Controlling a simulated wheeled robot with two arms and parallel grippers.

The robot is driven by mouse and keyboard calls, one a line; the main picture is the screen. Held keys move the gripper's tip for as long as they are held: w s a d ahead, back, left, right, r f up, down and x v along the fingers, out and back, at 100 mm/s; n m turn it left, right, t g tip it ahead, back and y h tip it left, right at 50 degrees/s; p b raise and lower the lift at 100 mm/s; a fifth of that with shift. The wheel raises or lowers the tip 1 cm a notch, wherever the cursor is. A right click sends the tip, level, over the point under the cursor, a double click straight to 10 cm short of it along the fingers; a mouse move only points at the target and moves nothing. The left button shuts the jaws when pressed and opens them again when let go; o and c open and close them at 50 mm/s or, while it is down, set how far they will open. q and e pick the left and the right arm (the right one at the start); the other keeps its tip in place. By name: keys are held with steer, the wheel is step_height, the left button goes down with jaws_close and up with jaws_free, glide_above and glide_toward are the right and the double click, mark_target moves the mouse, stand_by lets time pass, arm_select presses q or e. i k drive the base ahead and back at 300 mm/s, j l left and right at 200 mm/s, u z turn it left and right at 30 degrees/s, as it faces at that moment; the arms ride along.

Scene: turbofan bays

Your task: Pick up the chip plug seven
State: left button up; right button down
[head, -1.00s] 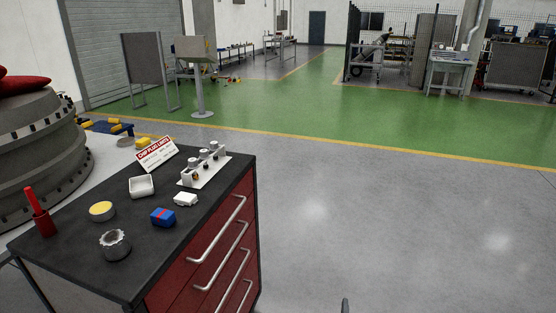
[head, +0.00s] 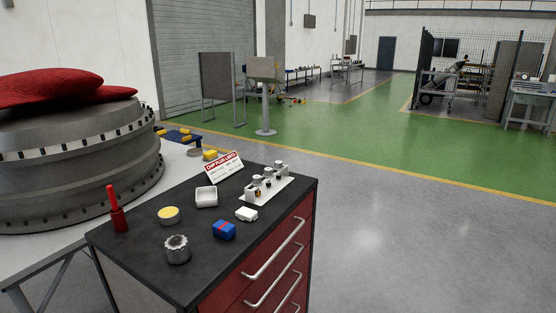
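A white rack (head: 266,194) stands at the back right of the black cabinet top. It holds several small plugs (head: 269,182) with pale and dark parts. Any numbers on them are too small to read, so I cannot tell which is chip plug seven. A sign with a red heading (head: 224,166) stands behind and to the left of the rack. Neither of my grippers is in view.
The red-drawer cabinet (head: 205,257) also bears a white tray (head: 207,197), a yellow-topped tin (head: 169,215), a metal cup (head: 177,250), a blue-and-red block (head: 224,230), a white item (head: 246,214) and a red holder (head: 118,212). A large engine casing (head: 70,170) stands left. Floor at right is clear.

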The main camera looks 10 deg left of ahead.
mark_target(278, 166)
steer(key=i+l+u, duration=0.15)
steer(key=u, duration=0.7)
steer(key=i+l+u, duration=0.1)
steer(key=l, duration=0.25)
steer(key=i+l+u, duration=0.1)
steer(key=i+l, duration=0.15)
steer(key=l, duration=0.15)
steer(key=i+l+u, duration=0.15)
steer(key=l, duration=0.2)
steer(key=i+l+u, duration=0.1)
steer(key=l, duration=0.3)
steer(key=i+l+u, duration=0.1)
steer(key=l, duration=0.3)
